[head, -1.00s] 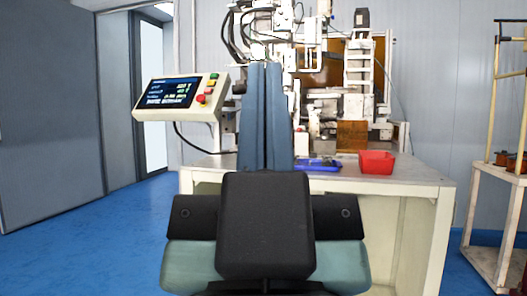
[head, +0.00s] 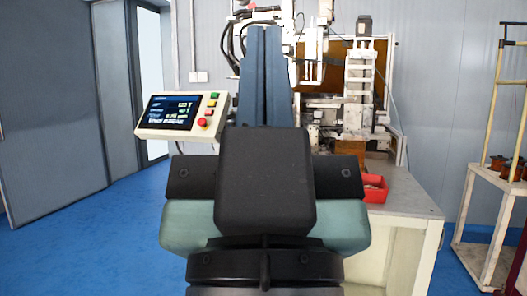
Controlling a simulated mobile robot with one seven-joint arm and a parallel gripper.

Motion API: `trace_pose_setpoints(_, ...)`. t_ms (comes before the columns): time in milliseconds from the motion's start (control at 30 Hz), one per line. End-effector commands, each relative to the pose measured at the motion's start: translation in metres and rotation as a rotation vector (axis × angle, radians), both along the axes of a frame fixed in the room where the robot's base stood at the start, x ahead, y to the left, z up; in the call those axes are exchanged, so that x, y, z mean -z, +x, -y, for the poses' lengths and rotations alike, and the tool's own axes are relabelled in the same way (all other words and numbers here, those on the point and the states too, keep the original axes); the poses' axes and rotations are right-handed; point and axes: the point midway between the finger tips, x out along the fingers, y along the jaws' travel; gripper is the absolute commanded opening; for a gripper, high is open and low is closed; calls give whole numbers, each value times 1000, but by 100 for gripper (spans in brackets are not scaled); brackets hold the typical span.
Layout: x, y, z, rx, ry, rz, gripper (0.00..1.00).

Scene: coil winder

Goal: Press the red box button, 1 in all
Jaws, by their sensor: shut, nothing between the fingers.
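A cream control box (head: 182,134) with a dark blue screen (head: 172,112) stands at the left of the machine. A large round red button (head: 203,122) is at the lower right of its face. A column of small coloured buttons (head: 211,103) sits above it, green at the top. My gripper (head: 265,30) points away from the camera, its long blue-grey fingers together and empty. In the picture, the fingers are to the right of the control box and apart from it. My dark wrist hides part of the machine and table.
The white winding machine (head: 355,105) stands behind, on a cream table (head: 408,205). A red open bin (head: 375,190) is on the table, partly hidden by my arm. A rack (head: 490,190) stands at the right. Blue floor (head: 95,225) is clear at the left.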

Motion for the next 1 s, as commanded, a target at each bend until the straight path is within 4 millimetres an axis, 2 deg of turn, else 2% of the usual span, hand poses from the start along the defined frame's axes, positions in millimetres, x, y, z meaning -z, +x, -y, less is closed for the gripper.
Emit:
trace_pose_setpoints(33, -36, 0, 0, 0, 0, 0, 0)
trace_pose_setpoints(300, -126, 0, 0, -1, 0, 0, 0)
trace_pose_setpoints(433, -159, 0, 0, -1, 0, 0, 0)
trace_pose_setpoints(600, -174, 0, 0, -1, 0, 0, 0)
trace_pose_setpoints(1000, -171, 0, 0, -1, 0, -1, 0)
